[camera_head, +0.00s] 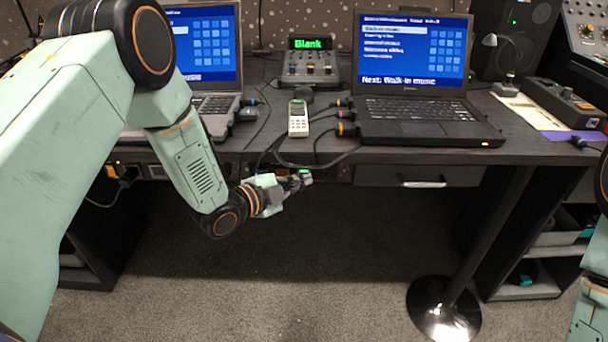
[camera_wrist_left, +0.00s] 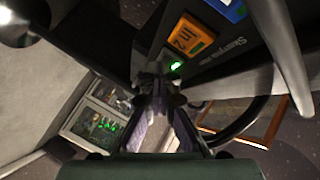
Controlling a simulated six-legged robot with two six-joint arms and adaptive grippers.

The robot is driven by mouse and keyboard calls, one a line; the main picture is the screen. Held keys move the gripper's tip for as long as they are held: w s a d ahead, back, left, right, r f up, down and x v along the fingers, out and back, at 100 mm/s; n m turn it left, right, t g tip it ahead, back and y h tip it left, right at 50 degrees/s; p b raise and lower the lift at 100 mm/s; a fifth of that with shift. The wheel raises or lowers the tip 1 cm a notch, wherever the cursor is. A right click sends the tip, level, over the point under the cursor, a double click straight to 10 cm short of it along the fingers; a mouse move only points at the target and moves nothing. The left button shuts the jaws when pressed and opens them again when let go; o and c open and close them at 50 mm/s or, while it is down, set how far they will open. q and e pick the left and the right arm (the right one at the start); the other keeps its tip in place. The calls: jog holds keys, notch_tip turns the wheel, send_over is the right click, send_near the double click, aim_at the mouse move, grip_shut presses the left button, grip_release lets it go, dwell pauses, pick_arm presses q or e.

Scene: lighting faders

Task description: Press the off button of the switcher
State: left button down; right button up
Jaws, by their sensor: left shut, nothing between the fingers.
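My left gripper (camera_head: 303,179) is shut and empty, just in front of and below the desk's front edge in the head view. In the left wrist view its fingertips (camera_wrist_left: 160,84) are together, close to a dark panel (camera_wrist_left: 215,60) that appears to be the switcher. The panel carries an orange labelled button (camera_wrist_left: 189,37), part of a blue one (camera_wrist_left: 232,8), and a small green light (camera_wrist_left: 177,65) beside the fingertips. I cannot read which button is off, nor tell whether the fingers touch the panel. My right gripper is out of view.
On the desk (camera_head: 335,148) stand two laptops; the right one (camera_head: 430,106) is open. A console showing "Blank" (camera_head: 309,62) and a small white keypad device (camera_head: 298,118) sit between them, with cables around. A round-based post (camera_head: 444,312) stands below. The floor beneath the gripper is clear.

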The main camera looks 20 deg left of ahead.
pick_arm(q)
jog(key=shift+s, duration=0.1)
jog(key=shift+s+d+p, duration=0.2)
jog(key=shift+s+p, duration=0.15)
jog(key=shift+s, duration=0.25)
jog(key=s+p, duration=0.1)
jog(key=s, duration=0.1)
jog(key=s+d, duration=0.1)
jog(key=s, duration=0.1)
jog(key=shift+s+d+p, duration=0.2)
jog(key=shift+s+p, duration=0.2)
dwell(0.9)
